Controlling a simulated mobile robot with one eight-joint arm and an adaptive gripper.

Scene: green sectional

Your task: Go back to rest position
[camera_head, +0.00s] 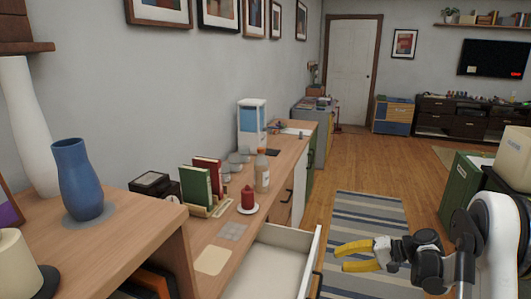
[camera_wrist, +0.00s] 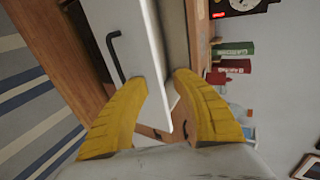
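My gripper (camera_head: 352,256) shows at the lower right of the head view, with two yellow fingers spread apart and nothing between them. It is to the right of the open white drawer (camera_head: 268,270) and apart from it, above the striped rug. In the wrist view my gripper (camera_wrist: 160,88) also shows open, with its fingers framing the drawer's white front (camera_wrist: 140,40) and dark handle. That view is tilted on its side.
A wooden cabinet top (camera_head: 225,232) holds books (camera_head: 196,186), a red candle (camera_head: 247,198) and a bottle (camera_head: 262,172). A blue vase (camera_head: 77,180) stands at the left. A green box (camera_head: 461,190) is at the right. The striped rug (camera_head: 368,225) is clear.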

